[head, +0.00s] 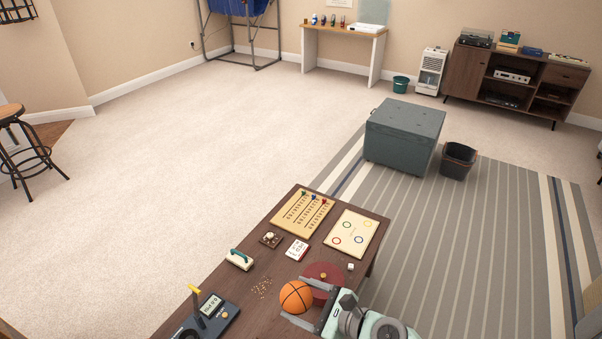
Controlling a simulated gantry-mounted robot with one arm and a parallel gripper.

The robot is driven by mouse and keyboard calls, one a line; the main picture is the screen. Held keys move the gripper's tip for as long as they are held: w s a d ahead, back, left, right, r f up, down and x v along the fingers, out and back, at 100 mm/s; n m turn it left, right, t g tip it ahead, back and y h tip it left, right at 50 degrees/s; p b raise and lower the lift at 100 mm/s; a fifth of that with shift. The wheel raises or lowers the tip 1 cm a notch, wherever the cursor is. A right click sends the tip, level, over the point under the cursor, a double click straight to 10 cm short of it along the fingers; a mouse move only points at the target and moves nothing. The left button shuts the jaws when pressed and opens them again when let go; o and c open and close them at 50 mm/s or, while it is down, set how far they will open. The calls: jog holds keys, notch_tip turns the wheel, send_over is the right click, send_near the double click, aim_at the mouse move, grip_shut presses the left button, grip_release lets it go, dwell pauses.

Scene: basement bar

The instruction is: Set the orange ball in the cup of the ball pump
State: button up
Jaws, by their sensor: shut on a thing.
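The orange ball (294,293), with dark seams, is near the front of the brown wooden table. My gripper (293,299) reaches in from the lower right, one finger on the far side of the ball and one on the near side, and is shut on it. I cannot tell whether the ball touches the table. A dark device with a digital display and a yellow handle (209,307), apparently the ball pump, stands left of the ball, partly cut off by the bottom edge. I cannot make out its cup clearly.
A dark red round object (324,270) sits close behind my gripper, with a small white cube (350,267) beside it. Small bits (261,288) are scattered between ball and device. A green-handled brush (239,259), cards (297,250) and game boards (303,212) lie farther back.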

jog(key=s+r, duration=0.1)
jog(key=r, duration=0.2)
jog(key=s+r, duration=0.1)
jog(key=shift+s+d+r, duration=0.15)
jog(key=shift+s+r, duration=0.05)
jog(key=shift+s, duration=0.1)
jog(key=w+a+r+m+t+h+p, duration=0.1)
jog(key=w+a+r+m+p, duration=0.15)
jog(key=a+r+p, duration=0.7)
notch_tip(320, 180, up, 11)
jog(key=m+t+h+p, duration=0.4)
jog(key=m+h+p, duration=0.15)
jog(key=p, duration=1.05)
send_over(295, 298)
jog(key=a, duration=0.6)
jog(key=s+d+m+h+p, duration=0.3)
jog(key=s+d+h+p, duration=0.2)
jog(key=s+d+p, duration=0.1)
jog(key=shift+d+f+t, duration=0.15)
jog(key=shift+d+t, duration=0.25)
jog(key=shift+d, duration=0.35)
